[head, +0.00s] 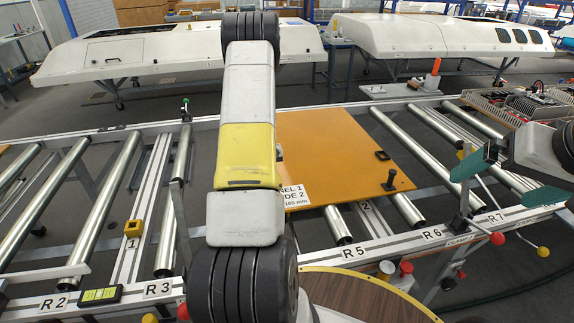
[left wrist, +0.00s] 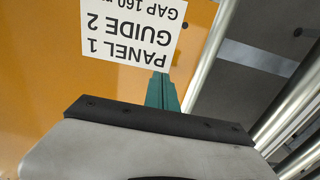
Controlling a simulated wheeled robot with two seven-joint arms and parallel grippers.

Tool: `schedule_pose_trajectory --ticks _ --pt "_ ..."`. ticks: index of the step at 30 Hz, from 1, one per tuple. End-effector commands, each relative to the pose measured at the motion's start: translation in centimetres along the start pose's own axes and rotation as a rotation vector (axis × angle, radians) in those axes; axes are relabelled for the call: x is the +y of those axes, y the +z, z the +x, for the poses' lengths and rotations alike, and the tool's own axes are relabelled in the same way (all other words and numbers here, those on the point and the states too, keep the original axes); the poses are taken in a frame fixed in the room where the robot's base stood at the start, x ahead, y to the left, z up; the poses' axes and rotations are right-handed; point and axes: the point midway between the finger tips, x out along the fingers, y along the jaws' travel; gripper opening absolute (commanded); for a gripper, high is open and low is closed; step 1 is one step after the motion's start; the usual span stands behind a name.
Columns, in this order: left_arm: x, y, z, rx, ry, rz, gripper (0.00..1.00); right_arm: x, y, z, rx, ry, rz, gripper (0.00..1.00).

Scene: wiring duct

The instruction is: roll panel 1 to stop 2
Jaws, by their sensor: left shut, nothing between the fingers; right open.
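Panel 1 (head: 335,140) is an orange board lying flat on the rollers in the head view. It carries a white label, a black square piece and a black upright knob (head: 390,180). My left arm crosses in front of its left part. A rail marked 2 (head: 367,206) shows at the panel's near edge; I cannot make out a stop on it. My left gripper (left wrist: 161,92) is shut and empty over the panel, beside the label (left wrist: 132,30) in the left wrist view; the arm hides it in the head view. My right gripper (head: 507,178) is open and empty, right of the panel.
Red and yellow knobs line the front rail, and a round brown table (head: 360,300) stands nearest. Electrical parts (head: 525,100) sit at the far right.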

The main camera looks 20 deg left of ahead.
Motion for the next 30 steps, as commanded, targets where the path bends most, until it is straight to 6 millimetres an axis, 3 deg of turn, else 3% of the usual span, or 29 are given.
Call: schedule_pose_trajectory --ticks 30 --pt "0.0 0.0 2.0 0.000 0.000 0.000 0.00 0.0 0.0 0.0 0.000 0.000 0.000 1.00"
